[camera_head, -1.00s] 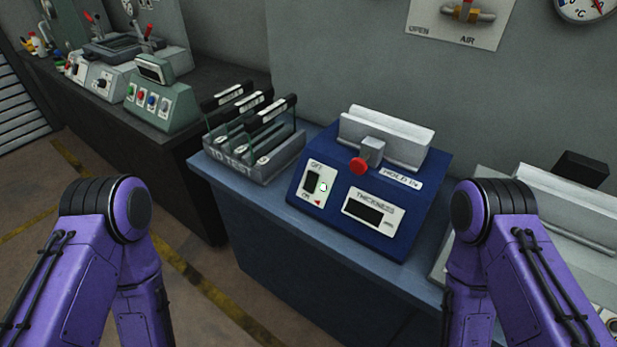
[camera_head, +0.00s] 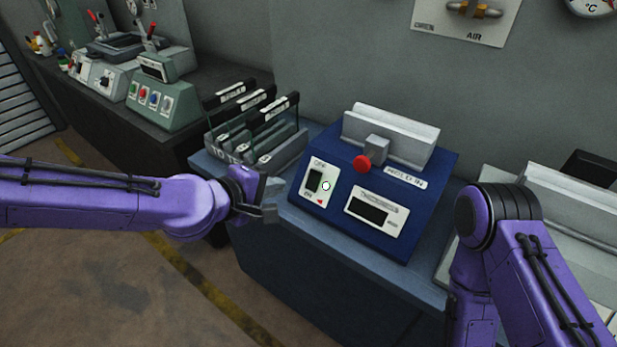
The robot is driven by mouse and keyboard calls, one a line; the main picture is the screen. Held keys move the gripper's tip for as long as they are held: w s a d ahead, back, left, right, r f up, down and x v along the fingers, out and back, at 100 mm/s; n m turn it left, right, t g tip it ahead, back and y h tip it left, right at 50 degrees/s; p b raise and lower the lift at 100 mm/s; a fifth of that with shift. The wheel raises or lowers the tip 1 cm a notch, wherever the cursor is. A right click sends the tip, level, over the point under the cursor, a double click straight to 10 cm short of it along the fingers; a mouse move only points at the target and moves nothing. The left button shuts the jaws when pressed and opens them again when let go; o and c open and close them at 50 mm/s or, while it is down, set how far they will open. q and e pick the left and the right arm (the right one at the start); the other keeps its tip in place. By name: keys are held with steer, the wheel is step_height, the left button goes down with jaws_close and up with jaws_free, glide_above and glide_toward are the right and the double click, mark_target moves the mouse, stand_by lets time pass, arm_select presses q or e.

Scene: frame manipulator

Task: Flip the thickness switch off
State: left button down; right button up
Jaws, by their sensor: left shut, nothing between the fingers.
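The blue thickness device (camera_head: 345,224) stands on the blue bench. On its left front a white plate holds a black rocker switch (camera_head: 315,181), with a small ring-shaped light and a red triangle beside it. Which way the rocker is tipped is too small to tell. Right of it is a dark display (camera_head: 368,211) under a "Thickness" label. My left gripper (camera_head: 272,200) is shut and empty, a little left of the switch plate and apart from it. My right arm is at the right, and its gripper is not in view.
A red knob (camera_head: 362,163) and a pale block (camera_head: 390,136) sit on top of the device. A rack of framed panels (camera_head: 262,150) labelled "TO TEST" stands close behind my left gripper. A pale machine (camera_head: 560,215) stands at the right.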

mark_target(316, 175)
arm_select(q)
steer(key=p+x, duration=0.1)
steer(key=x, duration=1.3)
steer(key=shift+p, duration=0.3)
steer(key=shift+w+a+r+p, duration=0.15)
steer(key=shift+r+p, duration=0.15)
steer(key=shift+p, duration=0.3)
steer(key=shift+d+f, duration=0.25)
steer(key=shift+r+p, duration=0.75)
steer(key=shift+a+r, duration=0.1)
